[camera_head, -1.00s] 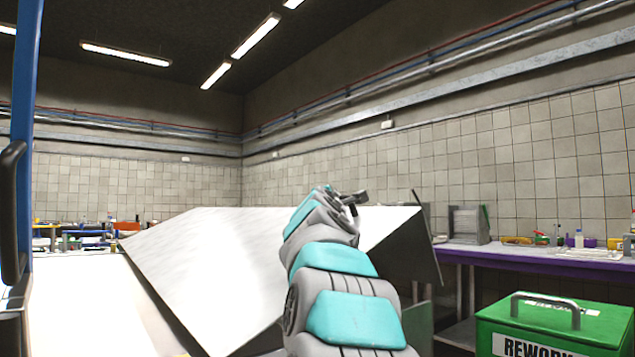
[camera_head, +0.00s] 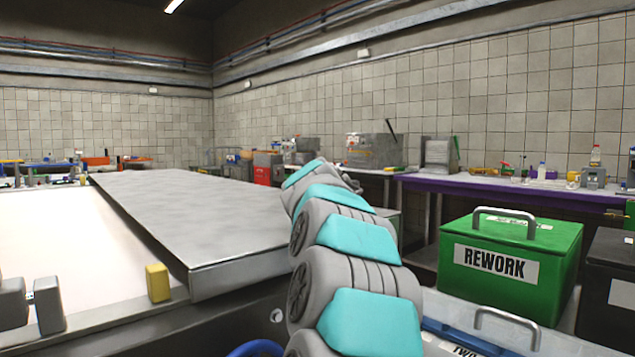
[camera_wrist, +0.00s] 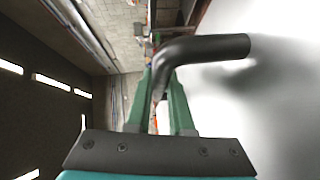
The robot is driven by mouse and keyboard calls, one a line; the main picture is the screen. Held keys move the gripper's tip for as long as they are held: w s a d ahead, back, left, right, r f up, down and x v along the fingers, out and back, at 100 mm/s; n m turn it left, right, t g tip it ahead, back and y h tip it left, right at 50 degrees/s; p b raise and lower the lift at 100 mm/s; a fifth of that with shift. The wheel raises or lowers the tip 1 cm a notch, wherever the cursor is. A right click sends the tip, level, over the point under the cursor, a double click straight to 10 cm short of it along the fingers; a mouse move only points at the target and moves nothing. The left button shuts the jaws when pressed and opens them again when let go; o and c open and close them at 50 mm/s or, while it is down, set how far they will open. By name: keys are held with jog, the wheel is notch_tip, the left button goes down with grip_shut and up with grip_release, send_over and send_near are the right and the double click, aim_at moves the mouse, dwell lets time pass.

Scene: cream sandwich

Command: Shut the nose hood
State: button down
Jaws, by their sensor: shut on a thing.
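The nose hood (camera_head: 200,215) is a large, flat grey-white panel in the head view. It lies low and almost level beside a white bed, and its front lip shows a grey edge. In the wrist view its pale surface (camera_wrist: 275,120) fills the right side. A black bent handle (camera_wrist: 205,47) stands out from that surface. My gripper (camera_wrist: 162,85) has its two green fingers closed on the handle's bar. In the head view my arm reaches along the hood's right side and mostly hides the gripper. Whether the hood is fully seated cannot be told.
A green REWORK box (camera_head: 510,260) stands at right, near a dark box (camera_head: 610,285). A purple bench (camera_head: 480,187) with small items runs along the right wall. A small yellow block (camera_head: 158,283) is at the hood's front left corner.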

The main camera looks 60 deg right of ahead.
jog(key=shift+d+f, duration=0.1)
jog(key=shift+f, duration=0.5)
jog(key=c, duration=1.2)
grip_release()
jog(key=shift+f, duration=0.1)
jog(key=shift+c, duration=0.2)
jog(key=o, duration=0.4)
jog(key=shift+r+b+v, duration=0.15)
jog(key=shift+b+v, duration=0.2)
jog(key=shift+v, duration=1.65)
jog(key=shift+r+b+v, duration=0.1)
jog(key=shift+b+v, duration=0.2)
jog(key=shift+v, duration=1.7)
